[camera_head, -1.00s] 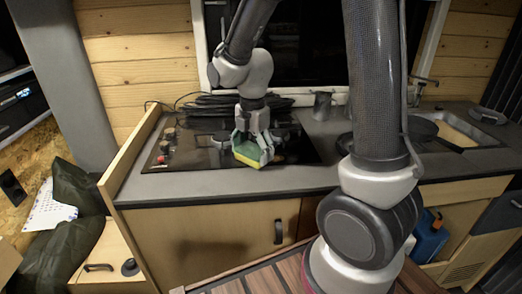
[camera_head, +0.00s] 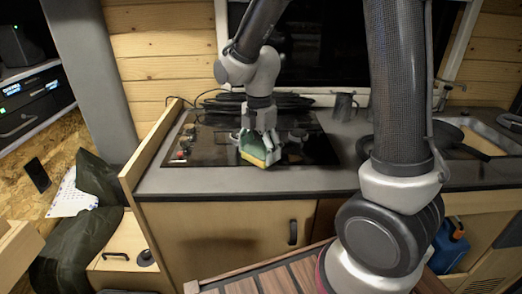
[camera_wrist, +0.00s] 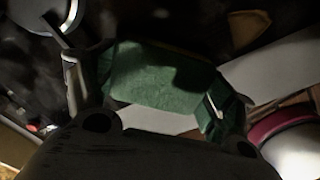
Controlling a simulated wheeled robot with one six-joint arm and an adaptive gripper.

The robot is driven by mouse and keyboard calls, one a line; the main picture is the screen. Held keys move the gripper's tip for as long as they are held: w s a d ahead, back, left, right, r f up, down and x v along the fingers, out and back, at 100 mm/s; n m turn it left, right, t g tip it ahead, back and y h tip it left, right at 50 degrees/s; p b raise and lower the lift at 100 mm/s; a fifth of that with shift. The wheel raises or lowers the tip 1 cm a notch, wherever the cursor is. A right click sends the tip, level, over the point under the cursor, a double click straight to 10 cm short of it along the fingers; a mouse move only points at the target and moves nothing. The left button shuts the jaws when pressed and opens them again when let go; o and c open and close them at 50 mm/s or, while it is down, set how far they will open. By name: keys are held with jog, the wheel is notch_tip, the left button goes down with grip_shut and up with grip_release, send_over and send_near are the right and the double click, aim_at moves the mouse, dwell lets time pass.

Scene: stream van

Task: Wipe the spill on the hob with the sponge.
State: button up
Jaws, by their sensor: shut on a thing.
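The sponge (camera_head: 254,146), green with a yellow layer, is held at the front part of the black glass hob (camera_head: 208,154). It is tilted, yellow edge low, and I cannot tell whether it touches the glass. My gripper (camera_head: 259,149) is shut on it, with a finger at each side. In the wrist view the sponge's green face (camera_wrist: 160,78) fills the space between the fingers, partly in shadow. I cannot make out the spill; the gripper and sponge cover part of the hob.
Red and dark knobs (camera_head: 183,153) line the hob's left side. Black cables (camera_head: 215,104) lie behind the hob. A dark jug (camera_head: 344,106) stands at the back right, and a pan (camera_head: 445,132) lies near the sink. A wooden side panel (camera_head: 150,143) bounds the counter's left.

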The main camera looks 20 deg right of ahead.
aim_at(254, 148)
jog(key=shift+t, duration=0.3)
jog(key=r, duration=0.3)
jog(key=w+a+r, duration=0.1)
jog(key=shift+r, duration=0.3)
jog(key=shift+s+d+r, duration=0.1)
jog(key=shift+d+r, duration=0.05)
jog(key=shift+r, duration=0.6)
jog(key=shift+r, duration=1.5)
